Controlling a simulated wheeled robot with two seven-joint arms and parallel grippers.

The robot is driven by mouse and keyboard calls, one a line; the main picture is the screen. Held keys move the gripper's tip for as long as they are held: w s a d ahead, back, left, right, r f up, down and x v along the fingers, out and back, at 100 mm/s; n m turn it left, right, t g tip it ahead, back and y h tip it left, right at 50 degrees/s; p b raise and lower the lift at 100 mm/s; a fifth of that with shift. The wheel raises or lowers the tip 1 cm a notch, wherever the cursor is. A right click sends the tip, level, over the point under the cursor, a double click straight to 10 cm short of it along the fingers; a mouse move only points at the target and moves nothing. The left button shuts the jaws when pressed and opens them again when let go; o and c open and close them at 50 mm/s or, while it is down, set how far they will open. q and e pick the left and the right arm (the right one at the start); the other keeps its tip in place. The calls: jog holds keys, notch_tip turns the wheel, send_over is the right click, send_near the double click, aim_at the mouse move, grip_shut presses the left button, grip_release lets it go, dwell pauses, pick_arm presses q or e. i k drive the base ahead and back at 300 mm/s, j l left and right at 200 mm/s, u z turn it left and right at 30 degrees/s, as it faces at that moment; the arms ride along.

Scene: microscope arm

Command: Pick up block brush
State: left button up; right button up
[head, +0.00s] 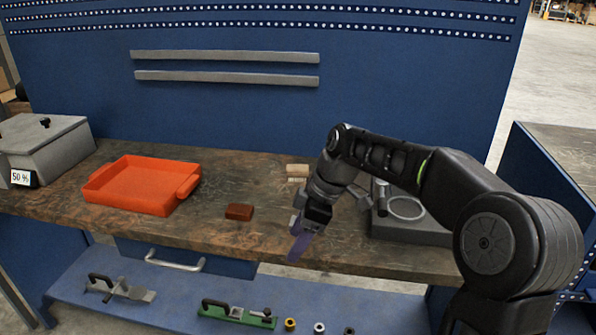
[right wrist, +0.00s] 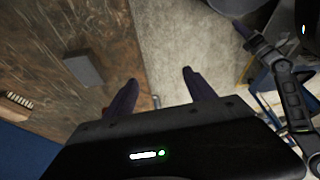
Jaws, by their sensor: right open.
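A small pale beige block (head: 297,171) with a banded side, which looks like the block brush, lies at the back of the bench near the blue panel. It also shows as a striped pale piece at the left edge of the right wrist view (right wrist: 18,100). My right gripper (head: 301,243) is open and empty at the bench's front edge, nearer the front than the brush. In the right wrist view the dark purple fingers (right wrist: 158,90) stand apart with floor and bench edge between them.
A reddish-brown block (head: 239,211) lies left of my right gripper. An orange tray (head: 127,204) and a grey box (head: 50,155) stand farther left. A grey base with a ring (head: 410,228) stands right, partly behind my arm. A lower shelf (head: 170,310) holds several tools.

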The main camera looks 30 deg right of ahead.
aim_at(296, 173)
jog(key=i+l, duration=0.9)
jog(key=i, duration=0.15)
